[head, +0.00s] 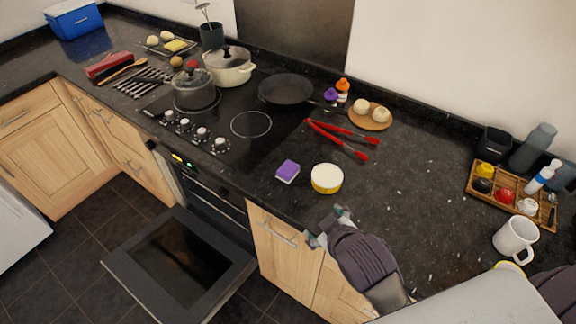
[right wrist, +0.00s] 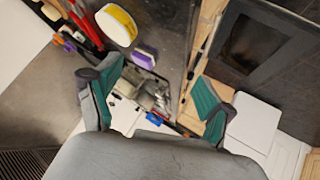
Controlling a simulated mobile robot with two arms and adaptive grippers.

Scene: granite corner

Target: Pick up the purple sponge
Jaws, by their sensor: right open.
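The purple sponge (head: 288,171) has a pale underside and lies on the dark granite counter, near the front edge and right of the cooktop. It also shows in the right wrist view (right wrist: 145,56), beyond the fingers and near the top middle. My right gripper (head: 327,227) is open and empty, at the counter's front edge, to the right and in front of the sponge, apart from it. Its two teal-padded fingers are spread in the right wrist view (right wrist: 160,98). My left gripper is not in view.
The cooktop (head: 215,122) holds pots and a pan (head: 287,89). The oven door (head: 180,262) hangs open below. A white mug (head: 515,238) and wooden tray (head: 481,186) stand right.

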